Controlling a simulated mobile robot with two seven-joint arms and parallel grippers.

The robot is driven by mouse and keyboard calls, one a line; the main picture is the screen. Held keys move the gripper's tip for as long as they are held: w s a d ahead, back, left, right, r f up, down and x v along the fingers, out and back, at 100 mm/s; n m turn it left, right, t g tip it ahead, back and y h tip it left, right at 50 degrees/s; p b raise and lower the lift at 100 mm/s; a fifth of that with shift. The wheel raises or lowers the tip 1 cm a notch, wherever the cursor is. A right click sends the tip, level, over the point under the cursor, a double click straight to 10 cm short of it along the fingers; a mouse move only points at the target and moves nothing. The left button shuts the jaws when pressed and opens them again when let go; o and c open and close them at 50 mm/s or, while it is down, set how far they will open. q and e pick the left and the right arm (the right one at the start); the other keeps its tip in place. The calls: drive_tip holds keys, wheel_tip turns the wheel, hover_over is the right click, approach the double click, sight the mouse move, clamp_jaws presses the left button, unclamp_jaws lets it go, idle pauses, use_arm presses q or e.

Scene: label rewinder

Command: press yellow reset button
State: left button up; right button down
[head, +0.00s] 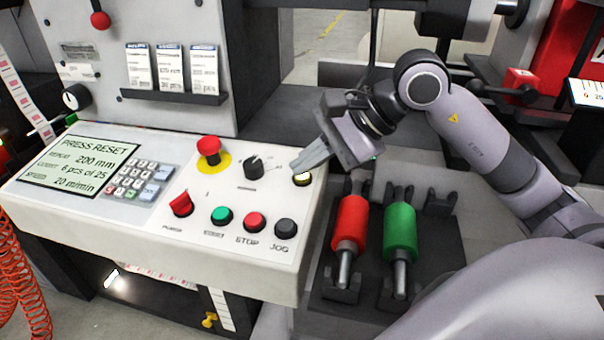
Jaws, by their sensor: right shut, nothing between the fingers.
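The yellow reset button (302,179) sits near the upper right corner of the white control panel (110,217). Its face looks bright, and a dark ring surrounds it. My right gripper (297,172) comes in from the right, with its fingers shut and empty. The fingertips are right at the button and cover part of it. I cannot tell whether they touch it. The panel's display (82,165) reads "PRESS RESET". My left gripper is not in view.
A red emergency knob (209,148), a black selector (254,168), a red switch (181,204) and green (222,215), red (254,221) and black (285,228) buttons share the panel. A red roller (349,224) and a green roller (400,233) lie in a rack to the right.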

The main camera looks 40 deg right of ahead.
sight(306, 189)
drive_tip(key=shift+f, duration=0.2)
idle(0.5)
drive_tip(key=shift+s+a+r+p, duration=0.1)
drive_tip(key=shift+r+p, duration=0.3)
drive_tip(key=shift+r, duration=0.5)
drive_tip(key=shift+r, duration=0.1)
drive_tip(key=r+p, duration=0.2)
drive_tip(key=r, duration=0.1)
drive_tip(key=r+p, duration=0.1)
drive_tip(key=shift+s+a+r+p, duration=0.25)
drive_tip(key=shift+r+p, duration=0.05)
drive_tip(key=shift+r, duration=0.05)
idle(0.5)
